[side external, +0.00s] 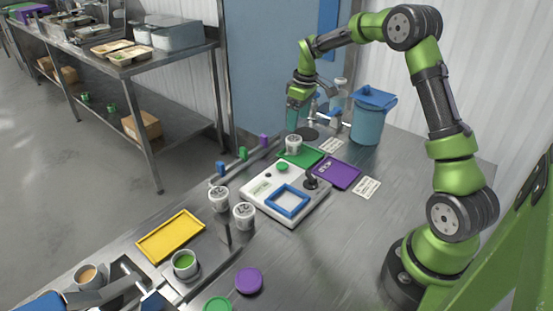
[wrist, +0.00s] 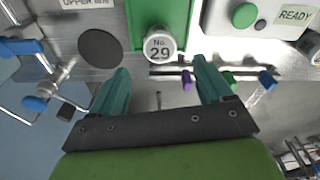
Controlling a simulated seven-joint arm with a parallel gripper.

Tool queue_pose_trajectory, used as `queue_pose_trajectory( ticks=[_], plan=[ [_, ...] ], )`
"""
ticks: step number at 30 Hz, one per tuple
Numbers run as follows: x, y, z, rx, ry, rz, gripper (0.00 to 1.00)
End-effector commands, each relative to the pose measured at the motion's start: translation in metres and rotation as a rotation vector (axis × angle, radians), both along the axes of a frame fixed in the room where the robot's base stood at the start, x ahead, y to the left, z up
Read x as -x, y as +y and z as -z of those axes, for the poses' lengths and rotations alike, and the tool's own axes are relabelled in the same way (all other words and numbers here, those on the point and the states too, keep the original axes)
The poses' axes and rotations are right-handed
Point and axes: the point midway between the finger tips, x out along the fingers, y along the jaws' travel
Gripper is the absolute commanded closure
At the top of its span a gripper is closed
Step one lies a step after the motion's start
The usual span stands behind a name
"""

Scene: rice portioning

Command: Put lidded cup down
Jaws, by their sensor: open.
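A white lidded cup (side external: 293,144) stands upright on the green tray (side external: 312,157) at the back of the table. In the wrist view the lidded cup (wrist: 159,45) shows its lid marked "No. 29", on the end of the green tray (wrist: 150,8). My gripper (side external: 300,118) is open above and behind the cup. In the wrist view my gripper (wrist: 160,78) has its teal fingers spread wide with nothing between them. The cup is beyond the fingertips, apart from them.
A white machine (side external: 262,203) with a blue square frame stands in front of the green tray; its display (wrist: 294,15) reads "READY". Two more lidded cups (side external: 219,198) (side external: 244,215) stand at its left. A purple tray (side external: 343,174), yellow tray (side external: 171,237) and blue container (side external: 368,122) are nearby.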

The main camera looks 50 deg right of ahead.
Motion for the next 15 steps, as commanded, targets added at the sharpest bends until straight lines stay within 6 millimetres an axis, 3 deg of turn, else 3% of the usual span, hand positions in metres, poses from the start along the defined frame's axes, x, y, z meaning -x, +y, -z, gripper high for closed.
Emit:
queue_pose_trajectory(
  ticks=[3, 10, 15],
  plan=[
    [0.002, -0.001, -0.022, 0.002, -0.003, 0.001, 0.21],
    [0.006, 0.004, -0.044, 0.002, -0.008, 0.005, 0.21],
    [0.025, 0.046, -0.085, 0.003, -0.074, 0.061, 0.21]
  ],
)
